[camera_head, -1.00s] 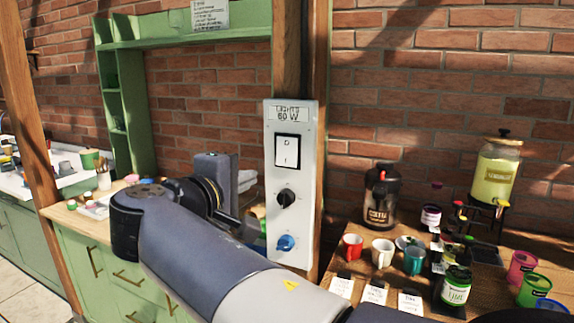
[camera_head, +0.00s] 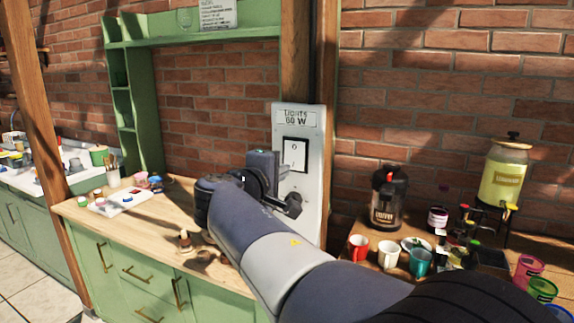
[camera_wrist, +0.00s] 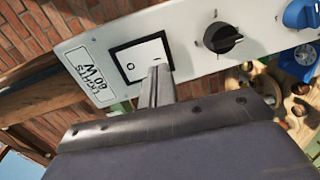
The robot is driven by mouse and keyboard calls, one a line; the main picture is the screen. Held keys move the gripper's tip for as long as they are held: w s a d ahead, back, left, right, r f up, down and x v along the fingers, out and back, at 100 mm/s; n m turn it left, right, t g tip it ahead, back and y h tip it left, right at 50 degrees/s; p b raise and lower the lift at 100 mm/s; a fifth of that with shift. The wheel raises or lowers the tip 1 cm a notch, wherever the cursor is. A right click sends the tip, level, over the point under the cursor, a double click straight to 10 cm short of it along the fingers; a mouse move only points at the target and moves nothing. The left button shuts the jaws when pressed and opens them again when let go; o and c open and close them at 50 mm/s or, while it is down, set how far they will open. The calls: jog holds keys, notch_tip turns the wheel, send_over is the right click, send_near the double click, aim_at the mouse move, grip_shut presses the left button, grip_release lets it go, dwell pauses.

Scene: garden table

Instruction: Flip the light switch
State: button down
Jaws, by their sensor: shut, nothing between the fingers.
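The light switch (camera_head: 295,153) is a white rocker with a black border on a pale grey panel (camera_head: 312,190) fixed to a wooden post. A label reading "LIGHTS 60 W" (camera_head: 297,118) sits above it. In the wrist view the switch (camera_wrist: 141,62) shows a circle mark and a line mark. My gripper (camera_wrist: 160,72) is shut and empty, its fingertips over the line-mark end of the rocker; I cannot tell whether they touch it. In the head view my arm hides the panel's lower part. The black knob (camera_wrist: 222,37) and blue knob (camera_wrist: 301,13) show in the wrist view.
A wooden counter (camera_head: 130,215) on green cabinets stands left, with paint pots and a tray. At right, a table holds cups (camera_head: 388,252), a coffee dispenser (camera_head: 388,197) and a yellow drink dispenser (camera_head: 497,172). A brick wall is behind.

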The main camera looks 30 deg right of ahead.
aim_at(293, 166)
jog(key=shift+x, duration=1.45)
jog(key=shift+f, duration=0.1)
jog(key=shift+w+d+f+b, duration=0.15)
jog(key=shift+f+b, duration=0.15)
jog(key=shift+b, duration=0.7)
jog(key=shift+r, duration=0.35)
